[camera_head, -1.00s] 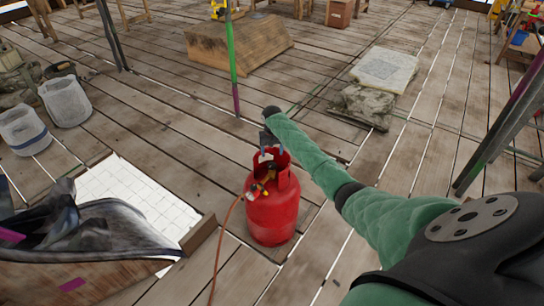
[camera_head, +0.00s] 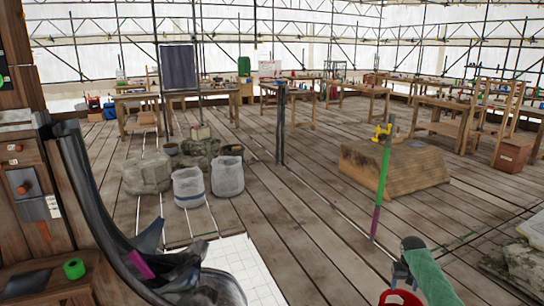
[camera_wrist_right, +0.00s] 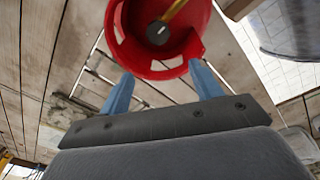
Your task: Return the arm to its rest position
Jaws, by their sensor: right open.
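My right arm, in a green sleeve, comes in at the bottom right of the head view. Its gripper (camera_head: 402,274) hangs just above the red gas cylinder (camera_head: 400,297), of which only the top rim shows at the bottom edge. In the right wrist view the two blue fingers of the gripper (camera_wrist_right: 163,88) are spread apart with nothing between them. The cylinder's red collar (camera_wrist_right: 128,50) fills the top of that view, just beyond the fingertips. I cannot tell whether they touch it. My left gripper is not in view.
A wooden block (camera_head: 395,172) with a green and purple pole (camera_head: 382,190) before it stands on the plank floor. Grey-white buckets (camera_head: 228,176) stand left of centre. Dark sheeting (camera_head: 95,215) and a white tiled panel (camera_head: 245,270) lie lower left. Workbenches (camera_head: 290,88) line the back.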

